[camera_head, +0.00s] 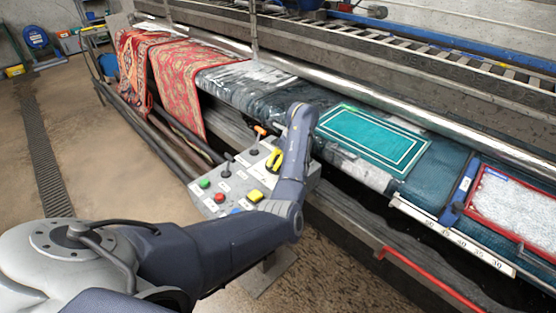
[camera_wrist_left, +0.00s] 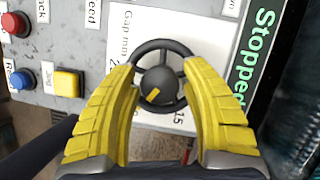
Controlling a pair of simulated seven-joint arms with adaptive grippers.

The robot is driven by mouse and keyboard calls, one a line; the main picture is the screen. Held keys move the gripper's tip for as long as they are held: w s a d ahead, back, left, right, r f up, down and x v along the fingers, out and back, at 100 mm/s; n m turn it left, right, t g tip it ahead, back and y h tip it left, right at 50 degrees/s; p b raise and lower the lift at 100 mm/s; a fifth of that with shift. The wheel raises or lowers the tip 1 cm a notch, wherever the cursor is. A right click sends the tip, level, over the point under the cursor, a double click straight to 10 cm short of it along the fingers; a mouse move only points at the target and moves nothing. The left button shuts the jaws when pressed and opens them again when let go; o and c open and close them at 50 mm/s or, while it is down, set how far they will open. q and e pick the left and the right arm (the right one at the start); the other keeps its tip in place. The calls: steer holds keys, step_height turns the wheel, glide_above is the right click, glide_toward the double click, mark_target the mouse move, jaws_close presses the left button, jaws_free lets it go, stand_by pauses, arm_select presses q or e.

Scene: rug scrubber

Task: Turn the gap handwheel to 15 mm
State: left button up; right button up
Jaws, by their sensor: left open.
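The gap handwheel (camera_wrist_left: 160,84) is a small black spoked wheel on the control panel in the left wrist view. Its hub carries a short yellow mark lying at a slant. The white dial plate (camera_wrist_left: 136,30) reads "Gap mm". A "15" shows below right of the wheel, and another number at left is partly covered. My left gripper (camera_wrist_left: 161,66) is open, its yellow fingers on either side of the wheel; I cannot tell whether they touch the rim. My right gripper is not in view.
The grey control panel (camera_head: 217,192) carries levers and a yellow button (camera_head: 255,196). Red (camera_wrist_left: 14,24) and blue (camera_wrist_left: 20,79) buttons are left of the wheel; a green "Stopped" display (camera_wrist_left: 257,58) is right. Behind lies the machine bed with a teal rug (camera_head: 372,138).

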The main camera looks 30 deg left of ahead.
arm_select(q)
steer(key=shift+c, duration=0.5)
steer(key=c, duration=0.9)
steer(key=n+g, duration=0.1)
steer(key=n, duration=0.2)
steer(key=n+g+h, duration=0.1)
steer(key=n, duration=0.4)
steer(key=n+g+h, duration=0.1)
steer(key=n, duration=0.2)
steer(key=shift+s+f+n+g+h, duration=0.1)
steer(key=shift+n+g+h, duration=0.2)
steer(key=o, duration=1)
